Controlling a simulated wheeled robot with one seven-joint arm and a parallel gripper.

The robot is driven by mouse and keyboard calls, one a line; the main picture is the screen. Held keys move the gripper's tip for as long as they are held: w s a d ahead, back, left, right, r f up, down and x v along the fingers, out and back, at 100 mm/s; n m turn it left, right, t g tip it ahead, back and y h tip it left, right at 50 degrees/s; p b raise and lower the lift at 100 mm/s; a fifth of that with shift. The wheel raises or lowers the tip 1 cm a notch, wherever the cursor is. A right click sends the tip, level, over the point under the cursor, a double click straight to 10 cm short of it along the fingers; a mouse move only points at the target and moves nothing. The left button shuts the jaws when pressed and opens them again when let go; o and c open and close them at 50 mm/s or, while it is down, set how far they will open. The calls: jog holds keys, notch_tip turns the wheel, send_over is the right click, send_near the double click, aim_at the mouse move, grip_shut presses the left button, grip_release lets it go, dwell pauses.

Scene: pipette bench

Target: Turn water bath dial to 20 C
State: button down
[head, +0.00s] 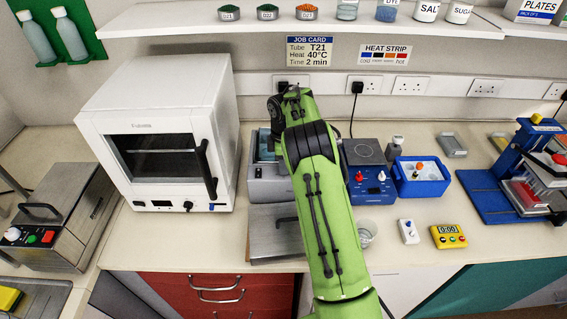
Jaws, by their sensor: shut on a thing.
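The grey water bath (266,187) stands on the bench right of the white oven, with a bluish opening at its top. My green arm crosses in front of it and hides its right part. Its dial and any temperature marks are hidden, so I cannot tell the setting. The end of my arm bends down behind its own green link near the bath. My gripper's fingers are hidden there, and I cannot see what they touch.
A flat metal lid (265,241) lies in front of the bath. The white oven (165,130) stands close on the left. Right of my arm are a blue hotplate unit (369,178), a blue ice box (420,188), a glass beaker (367,235) and a yellow timer (448,236).

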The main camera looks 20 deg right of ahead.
jog(key=c, duration=0.9)
grip_release()
jog(key=shift+o, duration=0.2)
notch_tip(320, 180, up, 16)
jog(key=p, duration=0.4)
jog(key=shift+f, duration=0.1)
